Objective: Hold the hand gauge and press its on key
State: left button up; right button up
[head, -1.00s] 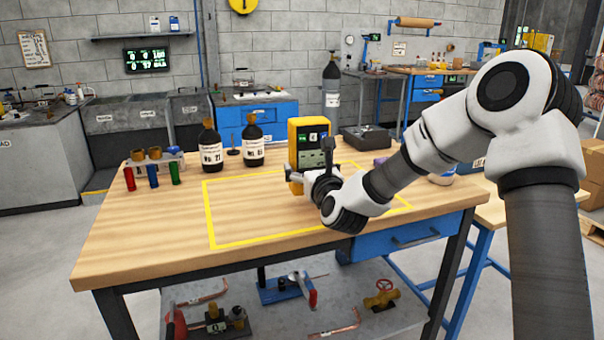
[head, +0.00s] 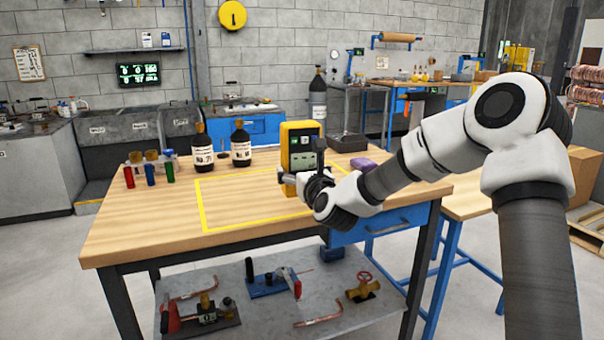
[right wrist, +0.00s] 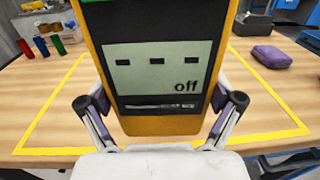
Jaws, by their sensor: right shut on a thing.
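The yellow hand gauge (head: 300,147) is upright at the right part of the yellow-outlined area on the wooden bench. My right gripper (head: 290,180) is shut on its lower part, with a finger on each side. In the right wrist view the gauge (right wrist: 103,32) fills the middle, and its grey screen (right wrist: 150,72) shows dashes and the word "off". The right gripper's fingers (right wrist: 160,112) flank its lower edges. I cannot tell whether the gauge's base touches the bench. My left gripper is not in view.
A purple cloth-like item (head: 362,164) lies right of the gauge. The marked area (head: 235,205) left of the gauge is clear. A lower shelf (head: 250,320) holds tools and copper pieces.

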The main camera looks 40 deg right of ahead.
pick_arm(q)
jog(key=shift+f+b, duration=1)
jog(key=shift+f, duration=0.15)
pick_arm(e)
jog(key=x, duration=1.4)
jog(key=shift+w+a, duration=0.2)
jog(key=shift+w, duration=0.3)
pick_arm(q)
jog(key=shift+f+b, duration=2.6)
jog(key=shift+b, duration=0.05)
pick_arm(e)
jog(key=shift+f, duration=2.55)
jog(key=shift+f, duration=0.1)
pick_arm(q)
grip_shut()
pick_arm(e)
jog(key=shift+s, duration=0.1)
